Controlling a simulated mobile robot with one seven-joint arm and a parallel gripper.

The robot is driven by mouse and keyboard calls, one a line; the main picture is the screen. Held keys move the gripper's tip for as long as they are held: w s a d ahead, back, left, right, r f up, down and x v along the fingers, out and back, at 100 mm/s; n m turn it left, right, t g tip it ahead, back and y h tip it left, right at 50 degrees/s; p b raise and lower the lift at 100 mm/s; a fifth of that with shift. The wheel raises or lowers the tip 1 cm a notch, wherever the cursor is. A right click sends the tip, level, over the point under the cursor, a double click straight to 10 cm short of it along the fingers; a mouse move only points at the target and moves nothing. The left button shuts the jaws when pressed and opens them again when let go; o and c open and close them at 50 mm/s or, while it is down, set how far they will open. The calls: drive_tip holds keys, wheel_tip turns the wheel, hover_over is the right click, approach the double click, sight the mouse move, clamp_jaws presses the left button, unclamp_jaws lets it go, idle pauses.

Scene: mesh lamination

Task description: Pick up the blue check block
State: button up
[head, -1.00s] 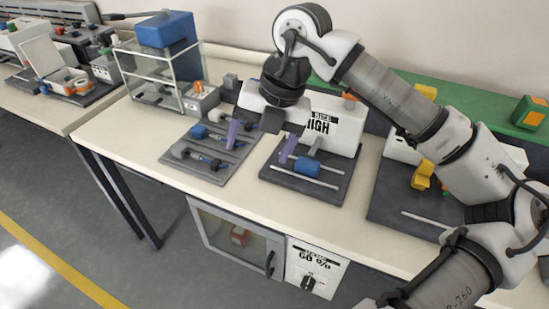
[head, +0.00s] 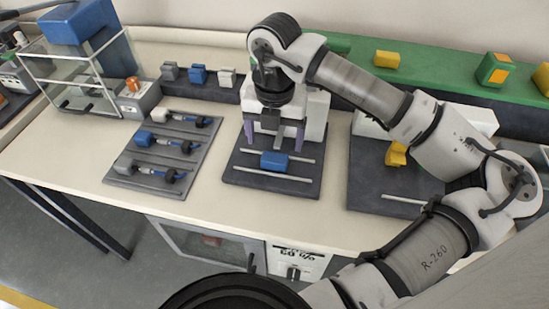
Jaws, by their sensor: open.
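My gripper (head: 274,142) is open, its two purple fingers wide apart and pointing down over the dark two-rod plate (head: 240,178). A blue block (head: 273,160) sits on that plate between its two pale rods, just in front of and below the fingers. Nothing shows between the fingers. A second blue block (head: 198,74) stands in the row at the back, between a grey block (head: 169,71) and a white block (head: 227,77). I cannot tell from the picture which blue block is the check block.
A grey board (head: 190,186) at left holds several tools with coloured handles. A clear-walled rack with a blue box (head: 78,22) on top stands at the back left. A dark plate with a yellow part (head: 397,155) lies at right. The table's front strip is clear.

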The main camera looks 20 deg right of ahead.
sight(275, 157)
drive_tip(key=shift+f+p, duration=0.8)
drive_tip(key=shift+f, duration=2)
drive_tip(key=c, duration=1.2)
drive_tip(key=shift+r, duration=0.1)
